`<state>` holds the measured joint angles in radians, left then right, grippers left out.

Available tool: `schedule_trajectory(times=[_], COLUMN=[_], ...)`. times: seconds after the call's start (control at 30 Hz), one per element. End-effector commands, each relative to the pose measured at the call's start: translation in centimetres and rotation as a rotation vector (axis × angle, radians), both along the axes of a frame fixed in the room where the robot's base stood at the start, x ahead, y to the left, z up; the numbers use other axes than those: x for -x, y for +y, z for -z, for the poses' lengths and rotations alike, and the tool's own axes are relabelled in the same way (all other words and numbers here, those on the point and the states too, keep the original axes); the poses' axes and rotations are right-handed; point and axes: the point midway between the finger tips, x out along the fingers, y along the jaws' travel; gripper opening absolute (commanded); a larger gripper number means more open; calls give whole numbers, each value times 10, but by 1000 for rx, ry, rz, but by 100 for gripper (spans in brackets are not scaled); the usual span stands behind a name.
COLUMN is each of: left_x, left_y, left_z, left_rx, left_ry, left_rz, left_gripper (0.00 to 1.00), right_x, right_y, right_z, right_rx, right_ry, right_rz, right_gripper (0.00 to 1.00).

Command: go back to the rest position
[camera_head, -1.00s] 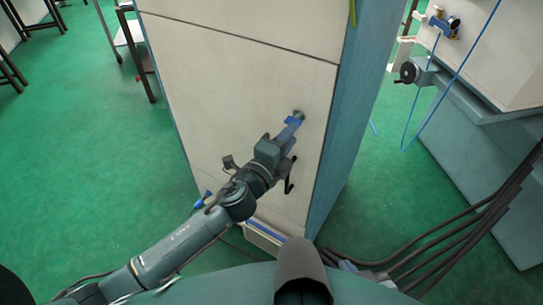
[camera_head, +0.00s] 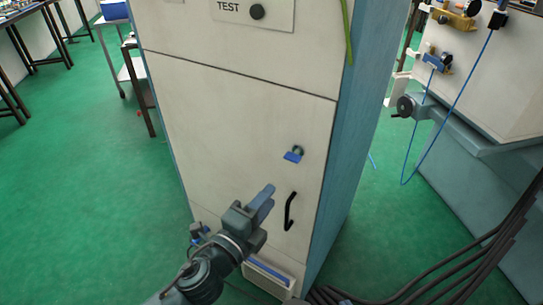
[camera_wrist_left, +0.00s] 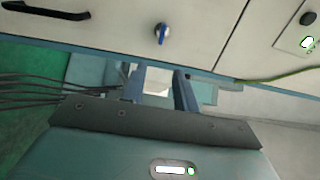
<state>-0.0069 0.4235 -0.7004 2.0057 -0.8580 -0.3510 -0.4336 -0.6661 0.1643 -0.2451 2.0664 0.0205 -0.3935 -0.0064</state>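A tall cream cabinet (camera_head: 225,110) with a blue side stands ahead of me. A small blue-handled knob (camera_head: 293,154) is on its front panel, and it also shows in the left wrist view (camera_wrist_left: 161,34). My left gripper (camera_head: 266,195) is below and left of the knob, clear of it. In the left wrist view its two blue fingers (camera_wrist_left: 158,92) are apart, with nothing held between them. My left arm comes in from the bottom of the head view. My right gripper is in neither view.
A black door handle (camera_head: 290,211) is close to the right of my left gripper. A shallow tray (camera_head: 270,274) is low on the cabinet. Dark cables (camera_head: 440,262) run at the lower right beside a machine (camera_head: 480,175). Green floor is open on the left.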

Motion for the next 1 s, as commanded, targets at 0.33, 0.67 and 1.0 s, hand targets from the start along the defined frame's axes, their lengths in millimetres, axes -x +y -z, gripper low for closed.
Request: schedule_trajectory(times=[0.33,0.67,1.0], left_x=[28,126,145], left_y=[26,86,95], left_z=[55,155,168], left_rx=[382,1175,1302], left_ry=[374,965,1032], left_rz=[-129,-539,-615], left_gripper=[30,30,30], right_x=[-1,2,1], right_y=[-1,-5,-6], right_z=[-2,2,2], right_rx=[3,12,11], right_ry=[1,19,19], right_rz=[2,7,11], right_gripper=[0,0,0])
